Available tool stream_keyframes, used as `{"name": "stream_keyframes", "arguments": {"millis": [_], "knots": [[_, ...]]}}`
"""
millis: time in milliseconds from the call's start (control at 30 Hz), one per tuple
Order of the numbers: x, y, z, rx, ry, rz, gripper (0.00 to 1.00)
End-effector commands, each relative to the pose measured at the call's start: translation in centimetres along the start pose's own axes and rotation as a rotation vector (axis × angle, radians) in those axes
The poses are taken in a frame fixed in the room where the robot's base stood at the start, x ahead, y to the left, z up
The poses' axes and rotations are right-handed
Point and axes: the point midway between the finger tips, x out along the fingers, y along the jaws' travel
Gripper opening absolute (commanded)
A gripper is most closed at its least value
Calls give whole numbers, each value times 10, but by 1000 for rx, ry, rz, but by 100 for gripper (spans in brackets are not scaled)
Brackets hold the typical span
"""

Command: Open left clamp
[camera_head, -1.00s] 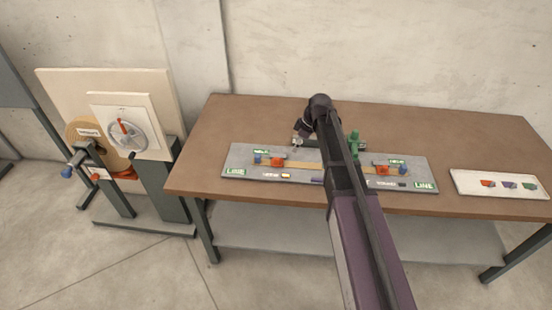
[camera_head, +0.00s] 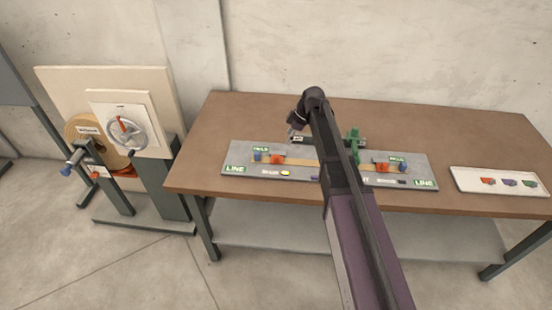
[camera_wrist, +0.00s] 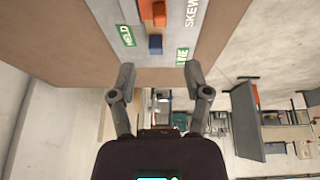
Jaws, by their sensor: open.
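The left clamp shows at the left end of the grey board (camera_head: 235,157) as an orange block (camera_head: 277,159) with a blue handle piece (camera_head: 257,156) to its left, near a HELD label. In the wrist view the orange block (camera_wrist: 158,13) and the blue piece (camera_wrist: 155,44) lie just beyond my fingers. My gripper (camera_wrist: 158,76) is open and empty, with its two fingers spread apart. In the head view my gripper (camera_head: 292,136) hangs above the back edge of the board, to the right of the left clamp, and is small there.
The right clamp (camera_head: 382,168), also orange and blue, sits at the board's right end. A green upright part (camera_head: 354,145) stands behind my arm. A white tray (camera_head: 500,181) with coloured pieces lies at the table's right. A winder with a handwheel (camera_head: 127,133) stands left. My arm hides the board's middle.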

Motion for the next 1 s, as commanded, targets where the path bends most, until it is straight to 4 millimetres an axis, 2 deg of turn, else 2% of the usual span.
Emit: {"name": "stream_keyframes", "arguments": {"millis": [1000], "knots": [[86,0,1,0,0,0,63]]}}
